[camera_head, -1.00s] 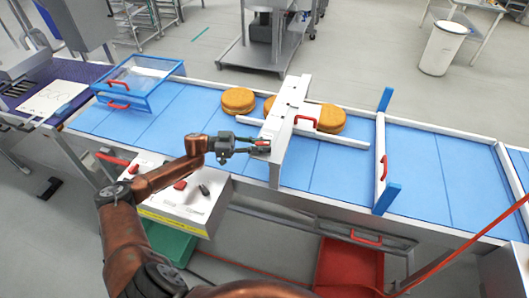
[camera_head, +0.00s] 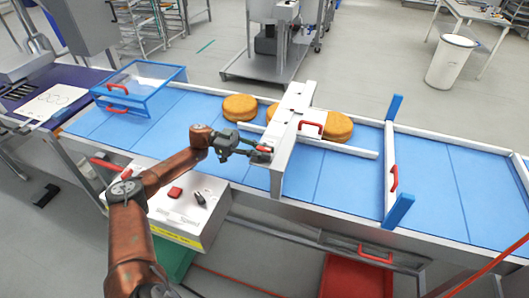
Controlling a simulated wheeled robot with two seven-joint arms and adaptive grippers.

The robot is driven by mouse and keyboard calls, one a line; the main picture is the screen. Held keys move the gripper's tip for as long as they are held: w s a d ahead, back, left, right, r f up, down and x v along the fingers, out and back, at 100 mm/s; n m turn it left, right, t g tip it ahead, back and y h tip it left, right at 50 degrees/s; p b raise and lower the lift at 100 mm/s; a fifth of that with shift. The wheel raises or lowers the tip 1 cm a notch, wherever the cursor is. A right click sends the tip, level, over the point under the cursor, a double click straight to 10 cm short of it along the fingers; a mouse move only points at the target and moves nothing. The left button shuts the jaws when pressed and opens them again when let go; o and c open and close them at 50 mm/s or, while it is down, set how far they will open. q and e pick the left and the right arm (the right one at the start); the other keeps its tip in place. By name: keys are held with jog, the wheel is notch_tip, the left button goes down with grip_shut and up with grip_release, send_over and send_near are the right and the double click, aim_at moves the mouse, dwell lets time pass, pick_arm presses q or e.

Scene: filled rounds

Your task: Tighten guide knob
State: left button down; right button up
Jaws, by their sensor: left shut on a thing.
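My left gripper (camera_head: 262,153) is at the near end of the white guide bridge (camera_head: 284,162) that spans the blue conveyor (camera_head: 340,176). It is shut on the guide knob (camera_head: 264,149), a small red piece at the bridge's near end. The fingers hide part of the knob. A white guide rail (camera_head: 345,148) runs along the belt under the bridge, and a red handle (camera_head: 311,125) sits on the bridge's right side. My right gripper is not in view.
Round golden cakes (camera_head: 239,107) lie on the belt behind the rail. A blue-framed clear cover (camera_head: 140,85) stands at left. A white control box (camera_head: 186,205) with a red button is below my left forearm. A blue-ended gate (camera_head: 391,165) crosses the belt at right.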

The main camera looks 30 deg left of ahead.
pick_arm(q)
jog(key=shift+f, duration=0.1)
jog(key=c, duration=1.9)
grip_release()
jog(key=v, duration=1.2)
